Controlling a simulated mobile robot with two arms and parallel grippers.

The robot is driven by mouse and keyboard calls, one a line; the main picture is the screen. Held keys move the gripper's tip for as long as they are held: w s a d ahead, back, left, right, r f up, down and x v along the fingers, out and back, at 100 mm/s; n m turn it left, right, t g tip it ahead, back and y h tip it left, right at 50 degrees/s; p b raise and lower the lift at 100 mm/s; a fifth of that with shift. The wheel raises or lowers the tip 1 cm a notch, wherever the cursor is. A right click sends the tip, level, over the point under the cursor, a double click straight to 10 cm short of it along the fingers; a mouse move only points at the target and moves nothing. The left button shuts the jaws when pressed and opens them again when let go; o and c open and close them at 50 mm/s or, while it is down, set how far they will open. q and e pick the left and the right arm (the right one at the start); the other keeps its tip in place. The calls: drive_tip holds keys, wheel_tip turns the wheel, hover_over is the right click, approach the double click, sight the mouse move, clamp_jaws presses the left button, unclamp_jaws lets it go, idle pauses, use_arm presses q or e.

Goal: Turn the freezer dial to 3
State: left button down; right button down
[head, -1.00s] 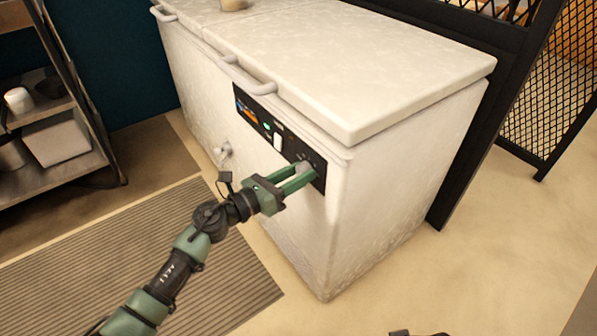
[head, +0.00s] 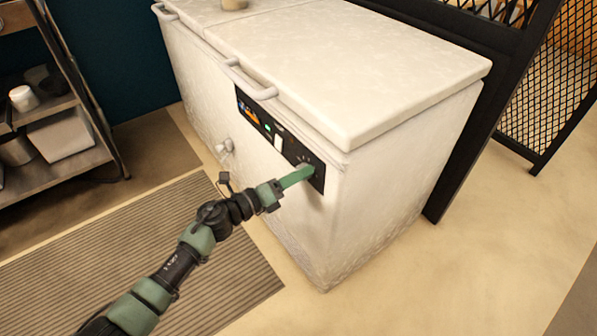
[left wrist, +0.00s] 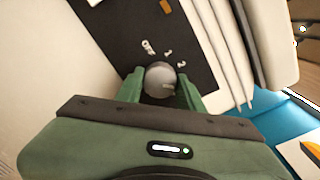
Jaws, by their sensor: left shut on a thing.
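The white chest freezer (head: 262,200) has a black control panel (head: 245,105) on its front. The round grey dial (left wrist: 160,76) sits at the panel's right end, and in the head view my fingers mostly cover it. In the left wrist view, "OFF" and small numbers are printed around the dial's far side; a pale mark shows low on its right, and I cannot tell its setting for sure. My left gripper (head: 306,171) is shut on the dial, with one green finger on each side, as the left wrist view (left wrist: 160,90) shows. My right gripper is out of view.
A metal shelf (head: 60,150) with containers stands at the left. A ribbed mat (head: 130,235) lies on the floor before the freezer. A black mesh partition (head: 560,90) stands at the right. The floor at the lower right is clear.

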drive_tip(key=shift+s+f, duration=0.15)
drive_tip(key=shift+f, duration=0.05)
use_arm(q)
drive_tip(key=c, duration=0.9)
unclamp_jaws()
drive_tip(key=shift+s+a, duration=0.1)
drive_tip(key=shift+a, duration=0.05)
drive_tip(key=v, duration=0.7)
drive_tip(key=shift+s+a, duration=0.2)
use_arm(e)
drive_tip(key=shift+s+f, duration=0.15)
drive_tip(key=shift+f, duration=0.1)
